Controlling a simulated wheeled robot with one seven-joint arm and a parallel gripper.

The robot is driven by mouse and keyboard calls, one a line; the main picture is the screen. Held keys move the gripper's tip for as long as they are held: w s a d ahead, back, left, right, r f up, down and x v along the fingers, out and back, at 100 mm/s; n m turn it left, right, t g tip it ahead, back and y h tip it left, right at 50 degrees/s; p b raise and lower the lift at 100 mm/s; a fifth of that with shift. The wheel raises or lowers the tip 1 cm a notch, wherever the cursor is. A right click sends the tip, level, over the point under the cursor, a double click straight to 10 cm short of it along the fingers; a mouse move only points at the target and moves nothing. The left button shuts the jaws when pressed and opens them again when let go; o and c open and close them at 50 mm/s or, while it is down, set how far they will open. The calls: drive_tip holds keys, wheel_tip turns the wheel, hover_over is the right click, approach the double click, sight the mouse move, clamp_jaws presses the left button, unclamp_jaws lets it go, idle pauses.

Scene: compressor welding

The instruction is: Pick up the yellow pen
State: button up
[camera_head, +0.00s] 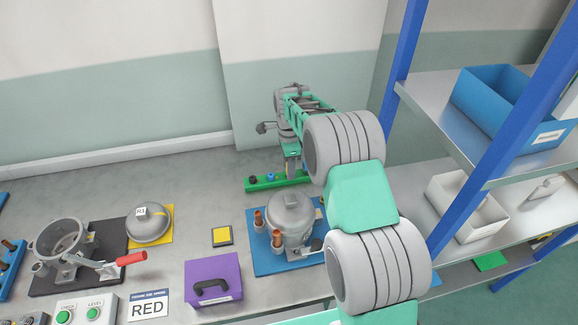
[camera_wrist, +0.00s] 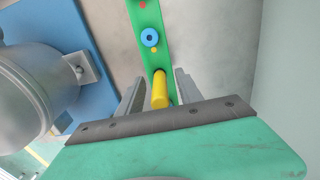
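The yellow pen (camera_wrist: 160,90) shows in the wrist view, standing at the green holder strip (camera_wrist: 146,32) and seen nearly end-on. My gripper (camera_wrist: 160,84) is open, with one finger on each side of the pen and a visible gap on both sides. In the head view my gripper (camera_head: 292,168) is over the right part of the green holder (camera_head: 262,187), and I cannot make out the pen there.
A grey compressor (camera_head: 290,215) stands on a blue plate (camera_head: 262,262) in front of the holder. A purple box (camera_head: 213,280), a yellow-black pad (camera_head: 222,236) and a red-handled clamp fixture (camera_head: 75,258) are to the left. A shelf with blue posts (camera_head: 470,185) stands right of my arm.

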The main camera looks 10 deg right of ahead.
clamp_jaws()
drive_tip(key=shift+r, duration=0.15)
idle(0.5)
